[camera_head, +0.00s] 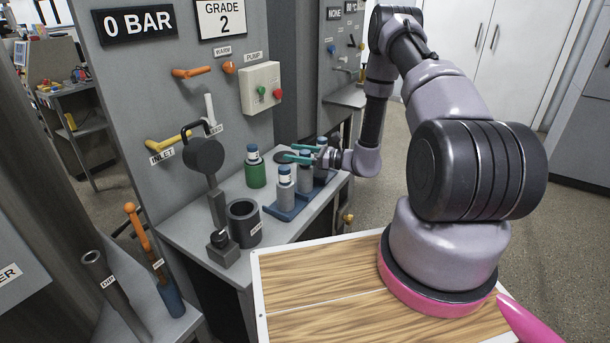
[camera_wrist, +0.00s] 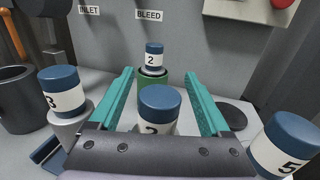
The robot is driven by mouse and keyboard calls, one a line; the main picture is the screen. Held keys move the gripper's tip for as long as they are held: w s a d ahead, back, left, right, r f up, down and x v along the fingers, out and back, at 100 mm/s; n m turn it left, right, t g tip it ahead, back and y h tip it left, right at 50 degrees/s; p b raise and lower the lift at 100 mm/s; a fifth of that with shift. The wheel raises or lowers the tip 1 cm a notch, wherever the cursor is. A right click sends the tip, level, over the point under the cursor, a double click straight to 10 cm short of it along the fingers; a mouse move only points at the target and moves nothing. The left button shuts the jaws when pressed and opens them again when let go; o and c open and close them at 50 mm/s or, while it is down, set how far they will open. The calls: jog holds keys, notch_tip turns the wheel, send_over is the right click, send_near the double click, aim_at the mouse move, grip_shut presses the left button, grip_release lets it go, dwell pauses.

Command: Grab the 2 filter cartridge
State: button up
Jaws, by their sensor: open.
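A blue-capped cartridge with a white label reading 2 (camera_wrist: 154,58) has a green body (camera_head: 255,172); it stands on the grey bench beyond my fingertips in the wrist view. My gripper (camera_head: 288,153) is open, with its two teal fingers spread on either side of another blue-capped cartridge (camera_wrist: 160,105). That nearer label is partly hidden by my gripper's palm; its visible top looks like a 2. The fingers appear apart from it. Cartridge 3 (camera_wrist: 64,92) is left of my gripper, and cartridge 5 (camera_wrist: 285,143) is at right.
A blue rack (camera_head: 283,213) holds the grey-bodied cartridges in a row. A dark open cup (camera_head: 243,222) and a black upright fixture (camera_head: 204,155) stand at left. The panel with a yellow inlet handle (camera_head: 166,144) rises behind. A flat black disc (camera_wrist: 232,116) lies right of my fingers.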

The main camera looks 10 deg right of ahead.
grip_shut()
dwell(1.3)
